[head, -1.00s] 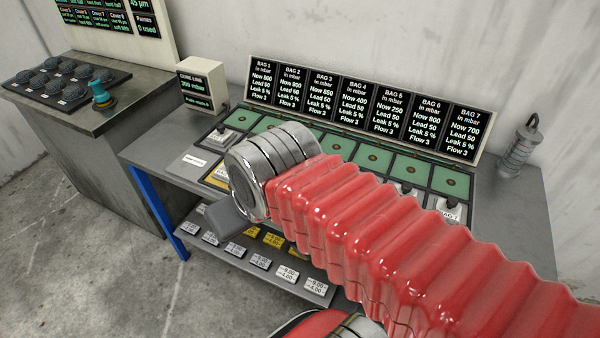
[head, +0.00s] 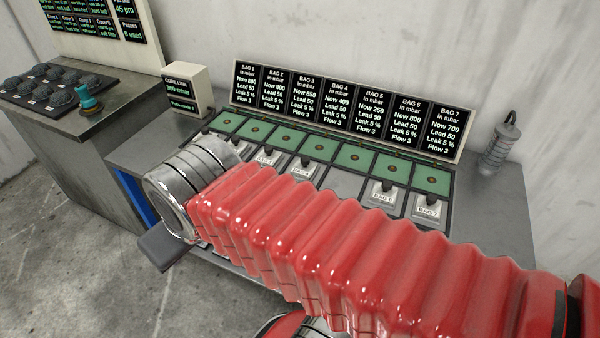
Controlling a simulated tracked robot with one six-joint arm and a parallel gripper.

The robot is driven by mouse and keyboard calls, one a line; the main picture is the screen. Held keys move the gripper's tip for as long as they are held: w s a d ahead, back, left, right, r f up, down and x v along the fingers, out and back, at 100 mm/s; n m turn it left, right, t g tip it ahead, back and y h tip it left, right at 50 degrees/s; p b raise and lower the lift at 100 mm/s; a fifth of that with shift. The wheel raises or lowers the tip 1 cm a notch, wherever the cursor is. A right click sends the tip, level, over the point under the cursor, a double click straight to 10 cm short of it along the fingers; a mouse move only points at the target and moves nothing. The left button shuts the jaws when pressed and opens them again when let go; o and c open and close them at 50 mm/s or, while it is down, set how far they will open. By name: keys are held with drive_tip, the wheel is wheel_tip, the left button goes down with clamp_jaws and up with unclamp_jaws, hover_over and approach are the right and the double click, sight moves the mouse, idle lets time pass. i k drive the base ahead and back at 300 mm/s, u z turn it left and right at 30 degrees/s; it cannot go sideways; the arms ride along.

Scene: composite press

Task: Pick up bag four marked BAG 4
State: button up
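Bag four (head: 301,170) is a small pale piece with a dark top, lying on the bench below the fourth green pad (head: 320,147). Its label appears to read BAG 4, and its lower part is close to the edge of my red arm sleeve in the picture. My gripper (head: 168,246) shows only as a grey block below the metal wrist, left of the bag and apart from it. The wrist hides most of the gripper, so I cannot see its fingers or whether it is open.
Bag three (head: 265,160) sits just left of bag four; bag six (head: 382,195) and bag seven (head: 428,207) sit to the right. The space below pad five is bare. A display board (head: 345,110) stands behind the pads, with the CURE LINE box (head: 187,92) at left.

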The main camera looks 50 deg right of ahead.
sight(304, 170)
drive_tip(key=z, duration=0.1)
drive_tip(key=i, duration=1)
drive_tip(key=u, duration=0.1)
